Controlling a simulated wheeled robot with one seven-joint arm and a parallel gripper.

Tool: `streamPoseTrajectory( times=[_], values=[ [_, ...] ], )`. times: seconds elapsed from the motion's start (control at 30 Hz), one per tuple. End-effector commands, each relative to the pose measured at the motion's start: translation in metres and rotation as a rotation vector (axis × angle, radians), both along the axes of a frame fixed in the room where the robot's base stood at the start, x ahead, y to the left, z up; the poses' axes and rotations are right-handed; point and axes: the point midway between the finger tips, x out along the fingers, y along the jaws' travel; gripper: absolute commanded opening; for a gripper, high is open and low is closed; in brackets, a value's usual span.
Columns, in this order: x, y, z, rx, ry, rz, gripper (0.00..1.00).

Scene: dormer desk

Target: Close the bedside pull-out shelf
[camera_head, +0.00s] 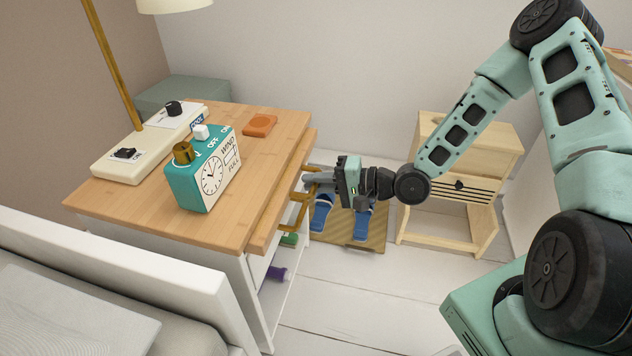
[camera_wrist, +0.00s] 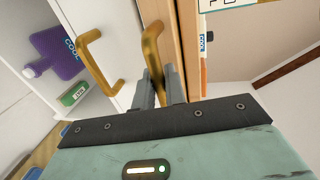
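The bedside pull-out shelf (camera_head: 285,196) is a wooden board just under the top of the bedside table (camera_head: 120,202). Its front edge sticks out a little past the tabletop. The shelf front also shows in the wrist view (camera_wrist: 188,45). A gold bar handle (camera_wrist: 152,42) is on the shelf front. My gripper (camera_head: 318,181) is at this handle, on the right side of the table. In the wrist view my gripper's fingers (camera_wrist: 160,86) are close together with the handle's lower part between them. The fingertips are partly hidden by the handle.
A second gold handle (camera_wrist: 92,62) sits on the white front below. A teal clock box (camera_head: 203,172), a lamp base (camera_head: 150,143) and an orange block (camera_head: 260,125) stand on the tabletop. Blue slippers (camera_head: 322,212) lie on a mat below. A wooden stand (camera_head: 465,150) is at right.

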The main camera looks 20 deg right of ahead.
Motion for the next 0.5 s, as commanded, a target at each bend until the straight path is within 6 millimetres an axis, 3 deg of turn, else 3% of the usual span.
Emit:
streamPoseTrajectory(
  times=[0.33,0.5],
  values=[
    [0.023,0.032,0.001,-0.001,0.001,0.001,0.0],
    [0.025,0.034,0.0,0.0,0.0,-0.001,0.0]
  ],
)
